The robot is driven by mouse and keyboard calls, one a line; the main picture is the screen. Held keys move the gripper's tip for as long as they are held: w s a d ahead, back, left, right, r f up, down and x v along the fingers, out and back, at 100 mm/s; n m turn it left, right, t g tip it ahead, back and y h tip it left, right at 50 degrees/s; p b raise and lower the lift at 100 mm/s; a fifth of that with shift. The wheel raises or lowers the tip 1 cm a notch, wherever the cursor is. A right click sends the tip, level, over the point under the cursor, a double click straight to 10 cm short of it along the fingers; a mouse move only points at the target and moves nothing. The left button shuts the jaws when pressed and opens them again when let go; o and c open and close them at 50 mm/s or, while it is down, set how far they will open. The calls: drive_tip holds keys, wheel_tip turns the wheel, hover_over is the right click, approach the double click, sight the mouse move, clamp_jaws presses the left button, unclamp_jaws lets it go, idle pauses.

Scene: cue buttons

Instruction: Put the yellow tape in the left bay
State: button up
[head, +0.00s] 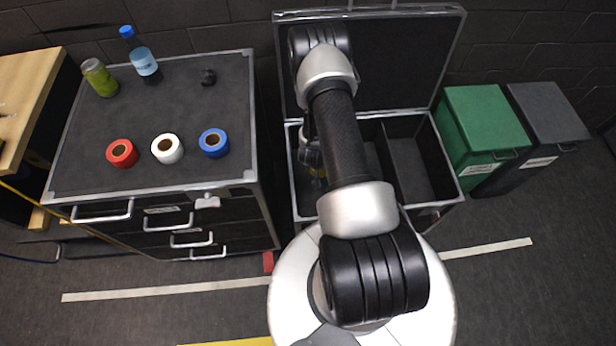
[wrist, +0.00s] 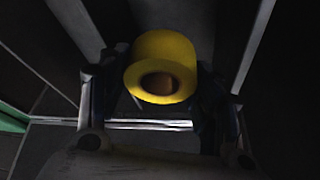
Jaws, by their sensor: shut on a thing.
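The yellow tape (wrist: 165,50) is a roll with a brown core, held between the fingers of my gripper (wrist: 163,82) in the wrist view. My gripper is shut on it. In the head view my gripper (head: 312,158) is low over the left bay (head: 299,200) of the open black case, mostly hidden by my arm. A small bit of yellow shows there below the fingers. I cannot tell whether the tape touches the bay floor.
The case's other bays (head: 422,170) look empty, with a divider (head: 392,165) between them. The lid (head: 405,65) stands open behind. Red (head: 122,153), white (head: 167,148) and blue (head: 213,142) tapes sit on the cabinet at left. Green (head: 485,125) and grey (head: 548,125) bins stand right.

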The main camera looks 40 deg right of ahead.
wheel_tip(320, 180, down, 20)
drive_tip(key=b, duration=0.7)
drive_tip(key=shift+r, duration=0.1)
drive_tip(key=shift+f, duration=0.2)
drive_tip(key=o, duration=1.1)
drive_tip(key=shift+r, duration=0.3)
drive_tip(key=p+v, duration=0.4)
drive_tip(key=v, duration=0.7)
drive_tip(key=shift+a+r+p, duration=0.15)
drive_tip(key=shift+r+p, duration=0.2)
drive_tip(key=shift+p, duration=0.05)
